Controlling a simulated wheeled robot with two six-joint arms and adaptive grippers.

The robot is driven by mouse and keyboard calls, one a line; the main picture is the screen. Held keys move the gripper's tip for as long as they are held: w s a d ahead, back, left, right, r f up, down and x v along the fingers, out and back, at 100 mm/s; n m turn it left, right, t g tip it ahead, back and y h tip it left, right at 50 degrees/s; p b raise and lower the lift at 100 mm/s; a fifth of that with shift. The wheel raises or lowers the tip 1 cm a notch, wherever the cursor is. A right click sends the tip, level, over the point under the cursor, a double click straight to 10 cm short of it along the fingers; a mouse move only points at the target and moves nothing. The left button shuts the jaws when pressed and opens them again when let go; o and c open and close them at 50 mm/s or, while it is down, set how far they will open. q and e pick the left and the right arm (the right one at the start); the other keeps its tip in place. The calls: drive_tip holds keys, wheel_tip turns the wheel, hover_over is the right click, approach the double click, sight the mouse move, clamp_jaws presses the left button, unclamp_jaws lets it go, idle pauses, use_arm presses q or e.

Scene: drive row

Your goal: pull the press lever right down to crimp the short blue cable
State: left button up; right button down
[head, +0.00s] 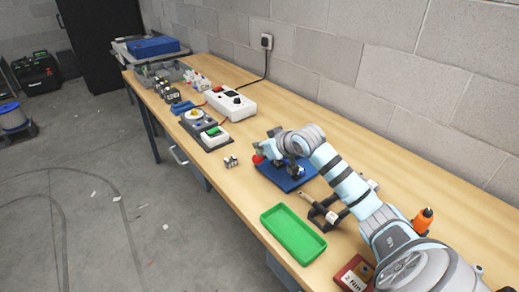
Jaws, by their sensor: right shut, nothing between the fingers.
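The press stands on a blue base plate (287,181) on the bench, right of the middle of the view. A red knob (257,159), which looks like the end of its lever, shows at the press's left side. My right gripper (262,151) is shut with nothing in it, right by the red knob; I cannot tell whether it touches it. My right arm covers much of the press and lever. I cannot make out the short blue cable. My left gripper is out of view.
A green tray (293,234) lies at the front edge, with a dark holder (325,212) beside it. An orange-handled tool (422,219) and a red box (354,274) are nearer me. A white power unit (231,103) stands farther back.

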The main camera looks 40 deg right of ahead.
sight(255, 159)
drive_tip(key=f, duration=0.1)
drive_tip(key=a+f+p, duration=0.1)
drive_tip(key=f+p, duration=0.1)
drive_tip(key=shift+a+n+h, duration=0.3)
drive_tip(key=shift+h, duration=0.1)
drive_tip(key=shift+s+f, duration=0.1)
drive_tip(key=shift+f, duration=0.15)
drive_tip(key=shift+a, duration=0.1)
